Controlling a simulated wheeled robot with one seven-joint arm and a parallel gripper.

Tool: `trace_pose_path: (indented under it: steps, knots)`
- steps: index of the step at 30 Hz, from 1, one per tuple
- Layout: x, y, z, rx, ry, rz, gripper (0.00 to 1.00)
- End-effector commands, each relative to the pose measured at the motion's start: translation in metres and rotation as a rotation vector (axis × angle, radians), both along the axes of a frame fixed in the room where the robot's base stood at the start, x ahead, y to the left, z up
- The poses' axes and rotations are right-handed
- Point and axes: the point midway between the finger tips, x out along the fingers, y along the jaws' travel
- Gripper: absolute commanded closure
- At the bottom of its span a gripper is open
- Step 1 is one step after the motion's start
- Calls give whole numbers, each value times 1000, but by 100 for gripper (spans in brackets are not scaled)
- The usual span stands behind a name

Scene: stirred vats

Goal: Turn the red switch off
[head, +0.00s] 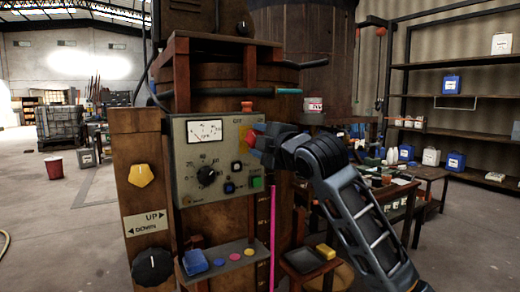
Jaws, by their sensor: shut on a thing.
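The control panel (215,130) is a grey box on the front of a wooden vat, with a dial gauge (206,130) and a black knob (206,176). The red switch (250,136) shows as a small red patch at the panel's upper right. My gripper (260,142) reaches in from the right and is shut on the red switch, its fingertips against the panel's right side. The fingers hide most of the switch, so its position cannot be told.
A red knob (247,106) tops the panel. A yellow knob (141,175) is at left. A small shelf (225,259) juts out underneath.

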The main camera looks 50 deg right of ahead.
Motion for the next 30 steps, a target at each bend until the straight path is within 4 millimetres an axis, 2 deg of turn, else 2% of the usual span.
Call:
trace_pose_path:
  steps: [12, 28, 29, 30]
  knots:
    - [1, 1, -1, -170, 49, 3, 78]
    - [1, 2, 0, -190, 55, 3, 78]
    - [1, 2, 0, -190, 55, 3, 46]
    - [1, 2, 0, -190, 55, 3, 42]
